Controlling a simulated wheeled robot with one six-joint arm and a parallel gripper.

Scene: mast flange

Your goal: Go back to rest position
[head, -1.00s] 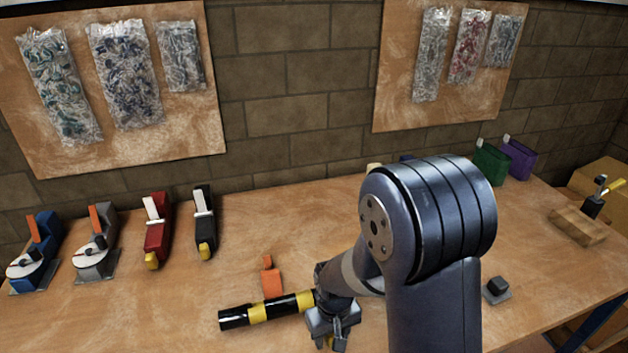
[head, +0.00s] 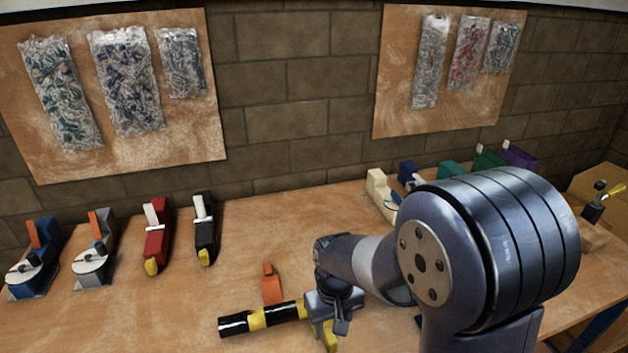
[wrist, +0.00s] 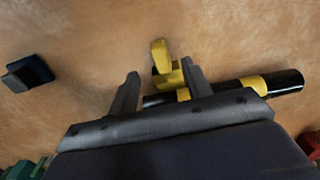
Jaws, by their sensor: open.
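My gripper (head: 334,318) is low over the bench, by the right end of a black-and-yellow striped mast (head: 262,318) that lies on the bench. A yellow part (head: 326,338) shows just below the gripper. In the wrist view my gripper (wrist: 160,72) has its two fingers apart, with the yellow part (wrist: 165,68) seen between them and the mast (wrist: 285,82) running out to the right behind the right finger. I cannot tell whether the fingers touch the yellow part. My arm hides the right middle of the bench.
An orange piece (head: 271,285) stands just behind the mast. Red (head: 157,238) and black (head: 203,232) tools stand at the back left; several coloured tools line the back right. A dark blue block (wrist: 27,73) lies apart in the wrist view. The left middle of the bench is clear.

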